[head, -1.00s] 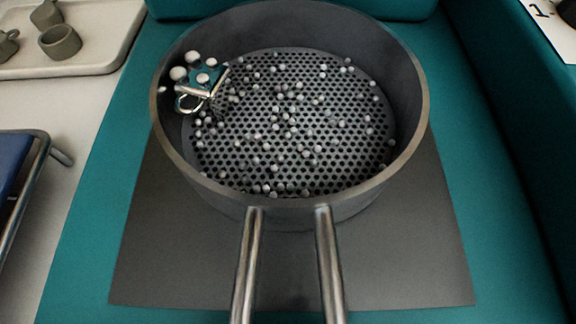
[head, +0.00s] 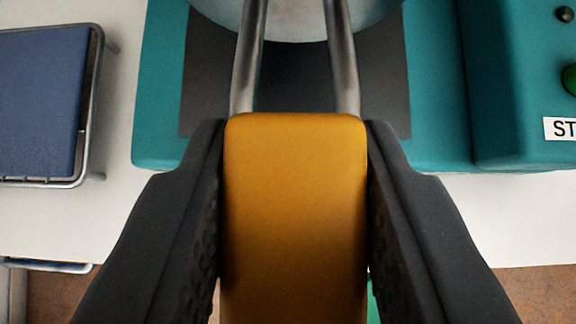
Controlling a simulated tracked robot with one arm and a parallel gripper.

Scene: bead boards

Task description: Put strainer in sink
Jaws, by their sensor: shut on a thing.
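The strainer is a grey metal pan (head: 296,22) at the top edge of the head view, with only its near outer wall showing. Two metal rods run from it to an orange handle (head: 296,215). My gripper (head: 296,135) has its two black fingers on either side of this handle and is shut on it. The inside of the strainer is out of view. I cannot make out a sink in this view.
The strainer sits over a dark square (head: 384,85) on a teal machine (head: 160,120). A blue panel in a metal frame (head: 98,100) lies to the left. A green button (head: 569,79) and a partly cut-off label are at the right. White worktop (head: 480,225) is bare in front.

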